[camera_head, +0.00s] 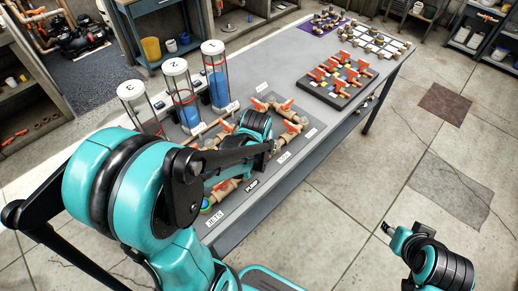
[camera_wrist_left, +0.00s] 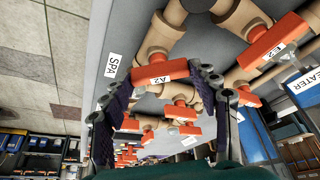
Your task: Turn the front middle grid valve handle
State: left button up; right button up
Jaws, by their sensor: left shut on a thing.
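An orange valve handle marked A2 (camera_wrist_left: 160,73) lies between the two dark fingers of my left gripper (camera_wrist_left: 152,82) in the left wrist view. The gripper is shut on this handle, which sits on a tan pipe beside the SPA label. In the head view, my left arm reaches over the pipe manifold (camera_head: 228,187) on the table's near side; its wrist and forearm hide the gripper and part of the pipes. My right gripper (camera_head: 387,229) is off the table at the lower right, over the floor; its finger opening is too small to tell.
Another orange handle marked E2 (camera_wrist_left: 275,41) is close to the right finger. Three clear cylinders (camera_head: 215,75) stand behind the manifold. A black board with several orange handles (camera_head: 335,85) lies farther along the table (camera_head: 275,75). The floor at right is clear.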

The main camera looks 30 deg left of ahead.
pick_arm(q)
jog(key=n, duration=0.2)
jog(key=n+g+y, duration=0.1)
jog(key=n, duration=0.2)
jog(key=shift+w+d+n+y, duration=0.1)
jog(key=shift+d+n+y, duration=0.05)
jog(key=shift+n+y, duration=0.15)
jog(key=shift+w+n+g+y+b, duration=0.15)
jog(key=shift+n+g, duration=0.35)
jog(key=shift+n, duration=0.65)
jog(key=shift+s+n+g+y+b, duration=0.2)
jog(key=shift+n+g, duration=0.3)
jog(key=shift+n, duration=0.65)
jog(key=o, duration=1.2)
jog(key=shift+c, duration=0.2)
jog(key=v, duration=1.2)
jog(key=shift+d, duration=0.15)
jog(key=shift+f, duration=0.1)
